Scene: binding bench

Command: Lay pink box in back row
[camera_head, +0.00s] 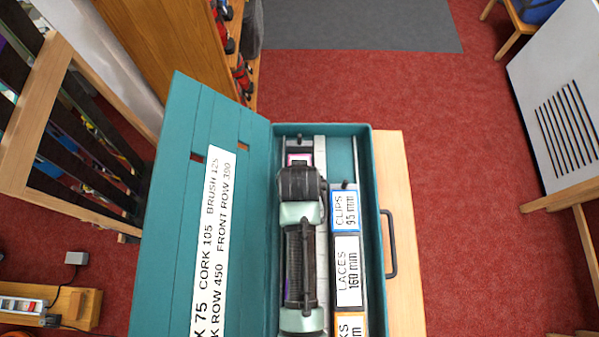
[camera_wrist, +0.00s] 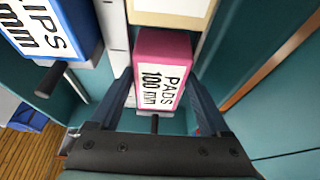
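The pink box (camera_wrist: 163,55), labelled PADS 100 mm, shows label up in the wrist view. The two fingers of my gripper (camera_wrist: 161,85) stand one along each side of it, very close to its sides. I cannot tell whether they press on it. In the head view my gripper (camera_head: 303,180) is over the left row of the teal case. Only a small end of the pink box (camera_head: 299,157) shows beyond it, near the row's far end. My arm hides most of that row.
The teal case (camera_head: 363,137) stands open, its lid (camera_head: 178,215) leaning left with a printed strip. Its right row holds the blue CLIPS box (camera_head: 345,207), the black-edged LACES box (camera_head: 348,270) and an orange-edged box (camera_head: 350,327). Teal floor is bare beyond CLIPS. A handle (camera_head: 391,243) sticks out right.

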